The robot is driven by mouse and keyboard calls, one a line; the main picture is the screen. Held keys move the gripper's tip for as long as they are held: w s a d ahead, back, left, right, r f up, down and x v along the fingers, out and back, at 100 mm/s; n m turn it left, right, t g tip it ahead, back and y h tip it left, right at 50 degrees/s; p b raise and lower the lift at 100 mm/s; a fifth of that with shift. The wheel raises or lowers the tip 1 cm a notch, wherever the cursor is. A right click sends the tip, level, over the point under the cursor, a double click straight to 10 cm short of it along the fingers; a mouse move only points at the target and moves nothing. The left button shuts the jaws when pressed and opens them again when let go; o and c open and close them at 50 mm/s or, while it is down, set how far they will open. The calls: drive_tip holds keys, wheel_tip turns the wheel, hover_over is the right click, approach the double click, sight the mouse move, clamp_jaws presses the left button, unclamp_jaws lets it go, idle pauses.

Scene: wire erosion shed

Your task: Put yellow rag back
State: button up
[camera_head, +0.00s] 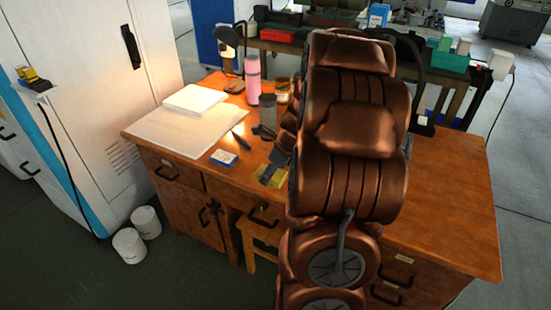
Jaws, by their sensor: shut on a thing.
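The yellow rag (263,180) lies at the front edge of the wooden desk, left of my arm. It is small in the picture and partly covered by the dark fingers of my gripper (271,171). My gripper points down at the rag and is shut on it. The rag appears at desktop height; whether it touches the wood cannot be told. My large copper-coloured arm hides the middle of the desk and part of the gripper.
On the desk (450,210) are a white board (188,130), a blue-and-white box (224,157), a dark tool (241,141), a pink bottle (253,80), a grey cylinder (268,108), a jar (282,92) and a lamp (228,38). The desk's right side is clear.

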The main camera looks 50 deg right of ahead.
drive_tip(key=w+d, duration=0.2)
drive_tip(key=d, duration=0.1)
drive_tip(key=w+d+p, duration=0.1)
drive_tip(key=w+d, duration=0.1)
drive_tip(key=d, duration=0.1)
drive_tip(key=w+d+f, duration=0.1)
drive_tip(key=w+d, duration=0.2)
drive_tip(key=shift+f+p, duration=0.55)
drive_tip(key=shift+f, duration=1.2)
drive_tip(key=shift+f, duration=0.1)
drive_tip(key=o, duration=1.2)
